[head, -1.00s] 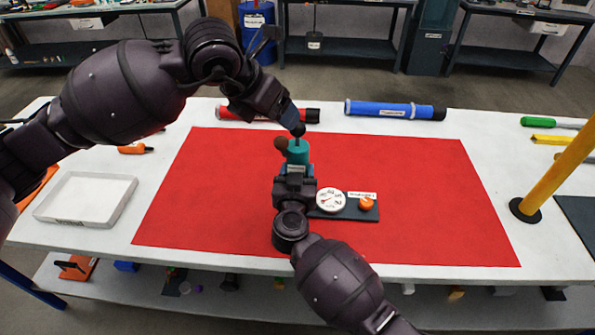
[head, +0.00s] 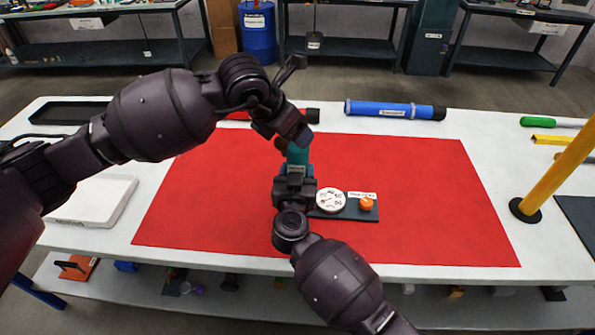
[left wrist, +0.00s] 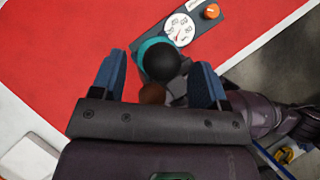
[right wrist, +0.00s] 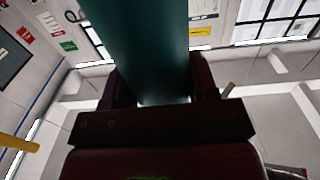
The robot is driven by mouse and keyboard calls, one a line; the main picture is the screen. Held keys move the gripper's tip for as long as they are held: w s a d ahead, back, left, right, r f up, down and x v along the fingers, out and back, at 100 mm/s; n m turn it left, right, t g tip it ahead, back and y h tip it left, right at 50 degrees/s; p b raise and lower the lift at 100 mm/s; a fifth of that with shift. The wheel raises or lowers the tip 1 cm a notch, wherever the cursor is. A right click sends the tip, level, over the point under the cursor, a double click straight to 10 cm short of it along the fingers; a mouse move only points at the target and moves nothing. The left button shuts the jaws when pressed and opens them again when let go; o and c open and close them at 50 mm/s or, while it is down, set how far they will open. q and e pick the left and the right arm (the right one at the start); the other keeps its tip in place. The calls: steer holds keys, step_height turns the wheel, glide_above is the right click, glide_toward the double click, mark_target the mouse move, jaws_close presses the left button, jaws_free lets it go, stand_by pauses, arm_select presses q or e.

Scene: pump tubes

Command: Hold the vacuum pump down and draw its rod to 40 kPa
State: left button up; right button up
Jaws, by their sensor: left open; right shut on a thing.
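The teal vacuum pump (head: 298,156) stands upright on the red mat, beside a dark plate carrying a round white gauge (head: 330,200) and an orange knob (head: 366,203). My right gripper (head: 295,176) is shut around the pump body; the teal cylinder (right wrist: 140,45) fills its jaws in the right wrist view. The rod's black ball knob (left wrist: 162,67) shows in the left wrist view between the open blue fingers of my left gripper (left wrist: 158,78), with gaps at both sides. In the head view my left gripper (head: 300,132) hides the knob. The gauge needle is too small to read.
A red tube (head: 236,116) and a blue tube (head: 394,110) lie along the table's far edge. A white tray (head: 92,202) is at the left, under my left arm. A yellow post (head: 555,165) stands at the right. The mat's right half (head: 430,190) is clear.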

arm_select(q)
steer(key=shift+x, duration=1.35)
steer(key=c, duration=0.7)
steer(key=shift+c, duration=0.2)
steer(key=shift+r, duration=0.1)
